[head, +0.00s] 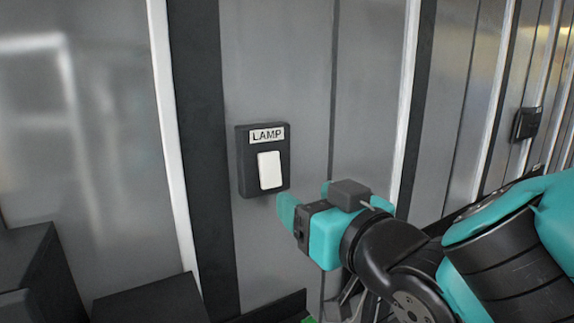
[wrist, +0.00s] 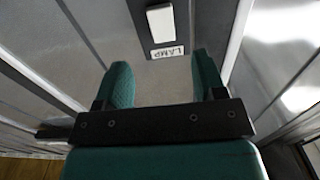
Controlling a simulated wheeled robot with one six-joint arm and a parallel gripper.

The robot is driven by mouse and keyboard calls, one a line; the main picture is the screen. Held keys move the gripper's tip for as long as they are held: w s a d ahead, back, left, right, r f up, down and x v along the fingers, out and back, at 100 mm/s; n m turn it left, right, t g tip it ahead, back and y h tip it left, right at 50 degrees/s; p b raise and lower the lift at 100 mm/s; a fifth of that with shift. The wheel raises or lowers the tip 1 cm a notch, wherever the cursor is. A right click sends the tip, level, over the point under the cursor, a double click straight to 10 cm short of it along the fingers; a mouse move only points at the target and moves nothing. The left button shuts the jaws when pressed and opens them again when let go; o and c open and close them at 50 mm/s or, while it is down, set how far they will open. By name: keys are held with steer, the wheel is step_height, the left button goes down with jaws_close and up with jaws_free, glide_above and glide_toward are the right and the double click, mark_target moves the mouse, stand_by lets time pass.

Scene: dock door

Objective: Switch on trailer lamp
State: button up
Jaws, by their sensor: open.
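A dark box with a LAMP label (head: 267,135) and a white rocker switch (head: 270,170) is fixed to the grey metal wall. My gripper (head: 300,208) is just below and to the right of the switch in the head view, and its fingers look apart from it. In the wrist view, the white rocker (wrist: 160,19) and the label (wrist: 167,51) show upside down at the top, beyond my open, empty teal fingers (wrist: 162,80). Whether the rocker is pressed cannot be told.
A second dark box (head: 526,123) is on the wall far to the right. Dark blocks (head: 150,300) stand low at the left. White vertical strips (head: 172,130) run along the wall. The wall around the lamp box is clear.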

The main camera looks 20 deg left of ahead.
mark_target(273, 177)
steer(key=p+x, duration=0.4)
steer(key=x, duration=0.4)
steer(key=shift+w+r, duration=0.1)
steer(key=shift+r, duration=0.05)
steer(key=shift+w+a, duration=0.4)
steer(key=shift+a, duration=0.15)
steer(key=shift+f, duration=0.2)
steer(key=c, duration=0.9)
